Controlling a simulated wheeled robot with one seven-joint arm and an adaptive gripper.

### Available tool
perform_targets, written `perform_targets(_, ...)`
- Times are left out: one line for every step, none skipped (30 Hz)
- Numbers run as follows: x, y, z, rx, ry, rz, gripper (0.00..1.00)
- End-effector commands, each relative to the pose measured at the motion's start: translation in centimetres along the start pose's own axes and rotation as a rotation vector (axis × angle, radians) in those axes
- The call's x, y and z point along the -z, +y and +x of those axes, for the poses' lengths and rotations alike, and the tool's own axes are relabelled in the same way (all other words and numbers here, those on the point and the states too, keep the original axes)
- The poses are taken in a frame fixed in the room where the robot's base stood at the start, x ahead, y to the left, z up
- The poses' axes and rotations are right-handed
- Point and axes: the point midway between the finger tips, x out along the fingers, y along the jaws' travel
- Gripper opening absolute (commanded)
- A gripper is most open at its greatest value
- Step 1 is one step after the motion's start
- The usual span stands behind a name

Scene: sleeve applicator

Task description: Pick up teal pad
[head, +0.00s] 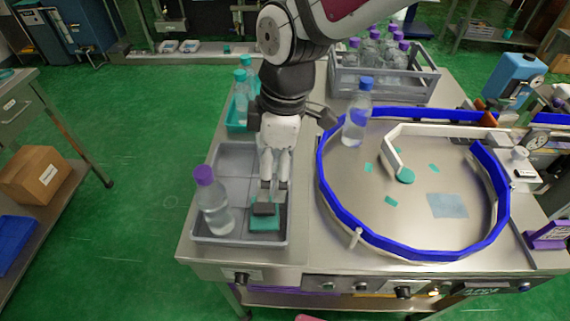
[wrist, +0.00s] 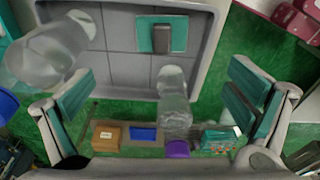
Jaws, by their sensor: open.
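The teal pad (head: 265,222) lies flat in the front right part of the grey tray (head: 197,228), with a dark grey block (head: 264,209) on its top. In the wrist view the pad (wrist: 179,34) is near the top edge, and the block (wrist: 161,39) stands on its middle. My gripper (head: 273,186) points down over the tray, just behind the pad in the head view. In the wrist view my gripper (wrist: 160,97) has its fingers wide apart, and the pad is outside the space between them. No pad is held.
A clear purple-capped bottle (head: 213,203) stands in the tray left of the pad. Teal-capped bottles (head: 242,92) stand behind the tray. A blue-railed round table (head: 415,180) with a blue-capped bottle (head: 357,115) is right. A crate of bottles (head: 385,77) is behind.

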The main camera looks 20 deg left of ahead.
Motion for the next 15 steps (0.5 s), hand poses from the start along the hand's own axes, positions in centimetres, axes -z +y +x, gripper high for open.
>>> perform_targets(0.1, 0.0, 0.6, 0.004, 0.002, -0.007, 0.98)
perform_targets(0.1, -0.1, 0.9, 0.005, 0.001, -0.009, 0.98)
perform_targets(0.1, -0.1, 1.6, 0.006, 0.001, -0.009, 0.98)
perform_targets(0.1, -0.1, 2.1, 0.006, 0.001, -0.009, 0.98)
perform_targets(0.1, -0.1, 2.7, 0.007, 0.001, -0.008, 0.98)
perform_targets(0.1, -0.1, 3.5, 0.006, 0.001, -0.009, 0.98)
perform_targets(0.1, -0.1, 4.1, 0.007, 0.000, -0.008, 0.98)
perform_targets(0.1, -0.1, 4.7, 0.007, 0.000, -0.007, 0.98)
perform_targets(0.1, -0.1, 5.4, 0.006, 0.000, -0.008, 0.98)
perform_targets(0.1, -0.1, 6.0, 0.006, 0.000, -0.007, 0.98)
perform_targets(0.1, -0.1, 6.4, 0.005, 0.001, -0.005, 0.98)
perform_targets(0.1, -0.1, 7.0, 0.005, 0.000, -0.006, 0.98)
perform_targets(0.1, -0.1, 7.3, 0.004, 0.000, -0.007, 0.98)
perform_targets(0.1, -0.1, 7.7, 0.004, 0.000, -0.005, 0.98)
perform_targets(0.0, -0.1, 8.0, 0.004, 0.000, -0.004, 0.98)
